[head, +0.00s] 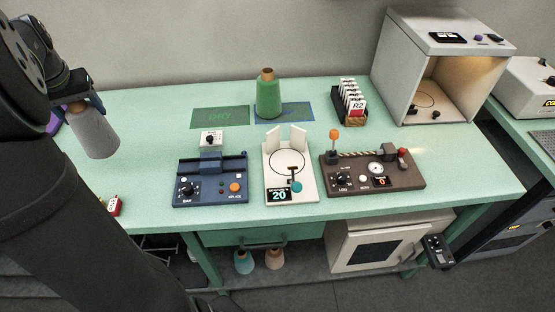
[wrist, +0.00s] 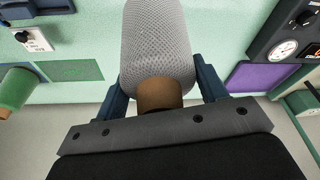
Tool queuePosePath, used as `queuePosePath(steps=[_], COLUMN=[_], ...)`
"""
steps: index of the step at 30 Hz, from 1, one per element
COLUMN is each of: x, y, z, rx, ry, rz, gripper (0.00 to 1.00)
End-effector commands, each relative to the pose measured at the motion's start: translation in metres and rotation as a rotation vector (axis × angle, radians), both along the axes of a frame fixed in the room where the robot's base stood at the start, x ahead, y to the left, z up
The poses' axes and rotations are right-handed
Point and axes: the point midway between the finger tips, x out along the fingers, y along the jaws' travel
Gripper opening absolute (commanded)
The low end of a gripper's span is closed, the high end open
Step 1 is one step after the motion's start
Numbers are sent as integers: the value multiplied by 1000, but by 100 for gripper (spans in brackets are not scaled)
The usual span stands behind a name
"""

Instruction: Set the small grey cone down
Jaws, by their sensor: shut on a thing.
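The small grey cone (head: 96,135) is upright over the left end of the green table, with its brown tip at the top. My gripper (head: 76,92) is shut on it near that tip. In the wrist view the grey cone (wrist: 157,45) sits between the two blue fingers of my gripper (wrist: 163,92). I cannot tell whether its base touches the table. A larger green cone (head: 268,97) stands on the blue mat (head: 298,112) at the back middle of the table.
A green mat (head: 219,117) lies bare left of the green cone. A blue device (head: 210,190), a white scale (head: 290,195) and a brown gauge box (head: 375,187) line the front. A purple patch (head: 55,120) shows behind my gripper. A red tag (head: 114,206) lies front left.

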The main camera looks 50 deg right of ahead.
Motion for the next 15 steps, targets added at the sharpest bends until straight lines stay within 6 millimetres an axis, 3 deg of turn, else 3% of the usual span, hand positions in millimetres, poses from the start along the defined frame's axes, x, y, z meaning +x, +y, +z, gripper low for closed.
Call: queuePosePath(steps=[5,15], x=[-5,-31], y=[16,-34], z=[3,5], rx=[0,6], ry=[-1,6], rz=[91,-39], gripper=[30,30])
